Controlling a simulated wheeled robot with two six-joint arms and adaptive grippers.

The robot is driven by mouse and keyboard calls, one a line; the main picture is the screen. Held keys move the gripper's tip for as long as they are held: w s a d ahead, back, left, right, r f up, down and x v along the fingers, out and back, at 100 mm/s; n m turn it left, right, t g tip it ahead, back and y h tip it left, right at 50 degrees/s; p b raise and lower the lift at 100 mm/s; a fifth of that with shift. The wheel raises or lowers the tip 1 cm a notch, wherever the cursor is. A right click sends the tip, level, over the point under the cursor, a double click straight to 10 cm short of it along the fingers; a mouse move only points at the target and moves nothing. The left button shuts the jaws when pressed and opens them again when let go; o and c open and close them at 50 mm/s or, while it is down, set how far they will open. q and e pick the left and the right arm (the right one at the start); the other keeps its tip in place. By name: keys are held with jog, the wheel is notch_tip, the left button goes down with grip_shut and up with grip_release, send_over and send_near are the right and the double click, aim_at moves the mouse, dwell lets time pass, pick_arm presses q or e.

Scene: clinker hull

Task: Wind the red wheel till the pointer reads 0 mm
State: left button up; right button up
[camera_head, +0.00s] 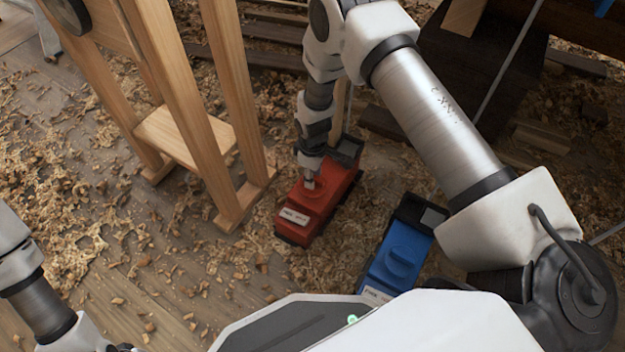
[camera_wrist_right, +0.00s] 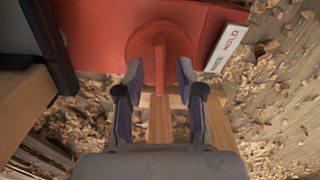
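The red wheel (camera_wrist_right: 160,55) is a round disc with a raised straight grip bar, on top of a red box (camera_head: 322,201). In the head view the wheel shows in part (camera_head: 313,188) under my right gripper (camera_head: 309,180). In the right wrist view the two fingers of this gripper (camera_wrist_right: 159,78) stand open on either side of the bar, with gaps visible between. The box has a white label (camera_wrist_right: 227,48) and a dark end part (camera_head: 347,151). I cannot make out a pointer or a reading. My left arm is at the lower left; its fingers are not visible.
A blue box (camera_head: 398,255) with a similar blue knob stands to the right of the red one. A wooden trestle (camera_head: 185,110) stands close on the left. Wood shavings cover the floor. Dark planks lie behind.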

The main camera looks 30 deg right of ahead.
jog(key=shift+f, duration=0.2)
grip_shut()
jog(key=m+p, duration=0.2)
jog(key=p, duration=0.1)
jog(key=shift+r, duration=0.25)
jog(key=m+p, duration=0.2)
jog(key=m, duration=0.1)
jog(key=shift+p, duration=0.35)
jog(key=m+p, duration=0.2)
jog(key=m, duration=0.1)
jog(key=shift+f+m, duration=0.1)
jog(key=shift+m, duration=0.2)
jog(key=shift+f+m+p, duration=0.1)
jog(key=shift+m+p, duration=0.55)
jog(key=shift+m, duration=0.65)
